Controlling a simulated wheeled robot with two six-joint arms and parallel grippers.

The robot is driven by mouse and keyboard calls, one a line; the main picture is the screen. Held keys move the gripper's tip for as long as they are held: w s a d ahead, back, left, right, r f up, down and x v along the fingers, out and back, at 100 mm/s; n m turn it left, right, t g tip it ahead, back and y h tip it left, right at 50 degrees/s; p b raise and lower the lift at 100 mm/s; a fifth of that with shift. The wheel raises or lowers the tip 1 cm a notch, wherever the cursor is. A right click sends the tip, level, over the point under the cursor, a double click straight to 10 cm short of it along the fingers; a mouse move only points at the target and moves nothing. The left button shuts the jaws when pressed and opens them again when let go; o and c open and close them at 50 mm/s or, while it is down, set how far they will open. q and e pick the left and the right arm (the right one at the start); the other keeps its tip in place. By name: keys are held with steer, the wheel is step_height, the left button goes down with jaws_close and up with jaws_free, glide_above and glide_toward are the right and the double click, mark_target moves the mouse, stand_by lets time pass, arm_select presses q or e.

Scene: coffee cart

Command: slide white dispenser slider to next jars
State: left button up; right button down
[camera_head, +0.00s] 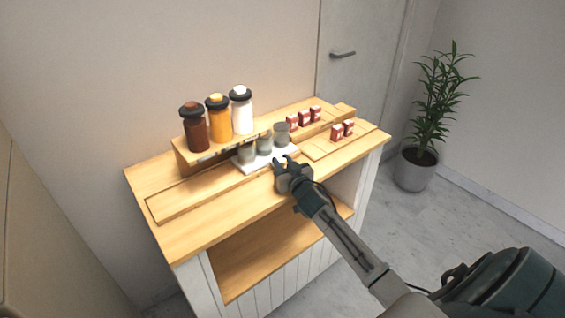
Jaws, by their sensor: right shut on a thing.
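The white dispenser slider (247,168) is a flat white plate on the wooden cart top, in front of the raised shelf. Several grey cups or jars stand on it, among them a left one (246,153), a middle one (264,144) and a right one (281,134). My right gripper (281,161) is at the slider's front right edge, shut on the slider; its fingertips are small here. Three dispenser bottles, brown (194,130), orange (217,117) and white (241,112), stand on the shelf behind. My left gripper is not in view.
Small red and white boxes stand on the right shelf (304,118) and on a lower board near the right end (337,132). The front left of the cart top (182,235) is clear. A potted plant (415,168) stands on the floor to the right.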

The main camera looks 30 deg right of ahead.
steer(key=a, duration=0.9)
steer(key=s+a, duration=0.1)
steer(key=a, duration=0.4)
steer(key=shift+s+a, duration=0.1)
steer(key=shift+a, duration=0.1)
steer(key=shift+f, duration=0.1)
steer(key=c, duration=1.2)
jaws_free()
steer(key=shift+s+a+b, duration=0.25)
steer(key=shift+s+b, duration=0.15)
steer(key=shift+s, duration=1.4)
steer(key=shift+s+a+b, duration=0.25)
steer(key=shift+s+b, duration=0.15)
steer(key=shift+s, duration=1.35)
steer(key=shift+s+a+b, duration=0.25)
steer(key=shift+s+b, duration=0.15)
steer(key=shift+s, duration=1.4)
